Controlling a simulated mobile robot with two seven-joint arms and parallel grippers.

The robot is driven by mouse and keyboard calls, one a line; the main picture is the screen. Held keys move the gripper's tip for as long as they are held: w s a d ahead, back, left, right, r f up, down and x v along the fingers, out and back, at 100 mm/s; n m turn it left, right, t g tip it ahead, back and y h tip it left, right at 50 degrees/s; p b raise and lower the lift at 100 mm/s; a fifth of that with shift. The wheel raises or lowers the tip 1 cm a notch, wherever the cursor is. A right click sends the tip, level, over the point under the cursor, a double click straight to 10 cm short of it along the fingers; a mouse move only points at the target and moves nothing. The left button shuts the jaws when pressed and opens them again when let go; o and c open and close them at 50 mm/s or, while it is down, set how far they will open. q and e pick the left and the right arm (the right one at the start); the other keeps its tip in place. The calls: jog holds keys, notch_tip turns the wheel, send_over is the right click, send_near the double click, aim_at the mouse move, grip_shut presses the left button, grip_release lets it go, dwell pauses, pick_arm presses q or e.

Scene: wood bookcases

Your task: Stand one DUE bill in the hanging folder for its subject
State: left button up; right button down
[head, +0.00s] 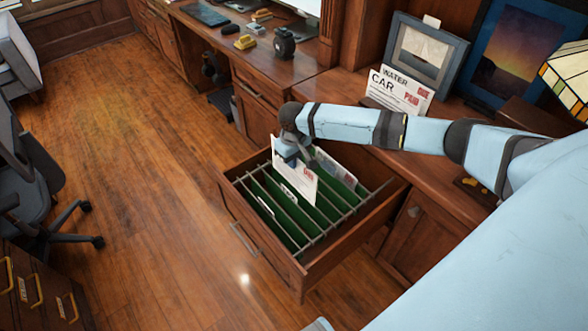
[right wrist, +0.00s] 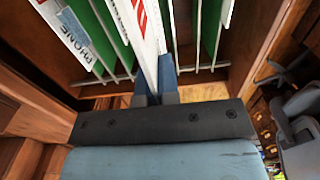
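My right gripper (head: 290,156) is shut on a white bill (head: 297,182) above the open drawer. The bill hangs upright, its lower part among the green hanging folders (head: 325,208); red lettering shows on it, but its subject is too small to read. In the right wrist view the fingers (right wrist: 156,78) pinch the white bill (right wrist: 145,35) edge-on between green folders. Another printed sheet (head: 336,168) stands in the drawer to the right. A WATER bill marked DUE and a CAR bill marked PAID (head: 396,92) stand on the desk. My left gripper is out of view.
The wooden drawer (head: 292,270) is pulled out, with metal rails across it. Two framed pictures (head: 425,52) and a stained-glass lamp (head: 570,75) stand on the desk. An office chair (head: 40,190) is at the left. The wood floor between is clear.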

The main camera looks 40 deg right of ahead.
aim_at(294, 175)
notch_tip(294, 175, down, 6)
jog(key=b, duration=0.6)
jog(key=shift+s+d+r, duration=0.1)
jog(key=shift+r, duration=0.05)
jog(key=shift+f, duration=0.45)
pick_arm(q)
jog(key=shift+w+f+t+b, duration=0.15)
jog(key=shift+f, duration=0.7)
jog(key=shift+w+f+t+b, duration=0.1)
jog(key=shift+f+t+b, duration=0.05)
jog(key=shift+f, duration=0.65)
pick_arm(e)
jog(key=shift+f, duration=1.8)
jog(key=c, duration=1.3)
grip_release()
jog(key=shift+r, duration=0.1)
